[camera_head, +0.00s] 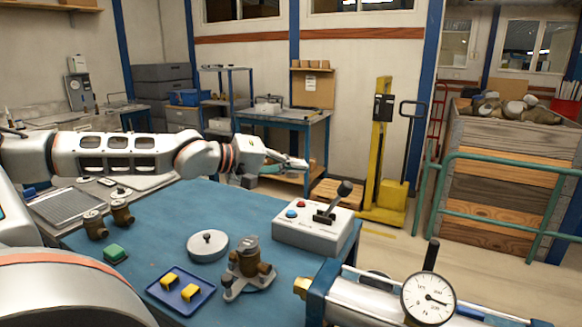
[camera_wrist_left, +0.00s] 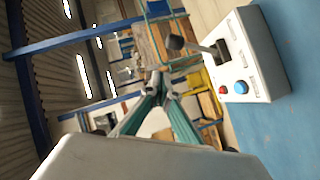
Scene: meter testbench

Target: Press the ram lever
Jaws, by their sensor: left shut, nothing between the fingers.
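A grey-white control box (camera_head: 312,236) stands on the blue bench top. A black lever (camera_head: 336,200) with a dark knob rises from its slot and leans up to the right. A red button and a blue button sit left of it. The box (camera_wrist_left: 245,60) and the lever's knob (camera_wrist_left: 176,42) also show in the left wrist view. My left gripper (camera_head: 304,164) is shut and empty, above and left of the lever in the head view, apart from it. Its closed fingertips (camera_wrist_left: 160,82) show near the knob in the left wrist view. My right gripper is not in view.
A pressure gauge (camera_head: 428,298) and a black upright handle (camera_head: 431,255) stand at the front right. A brown valve fitting (camera_head: 248,262), a round grey weight (camera_head: 208,246) and a blue tray (camera_head: 161,296) with yellow pieces lie on the bench (camera_head: 190,205). Bench space left of the box is clear.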

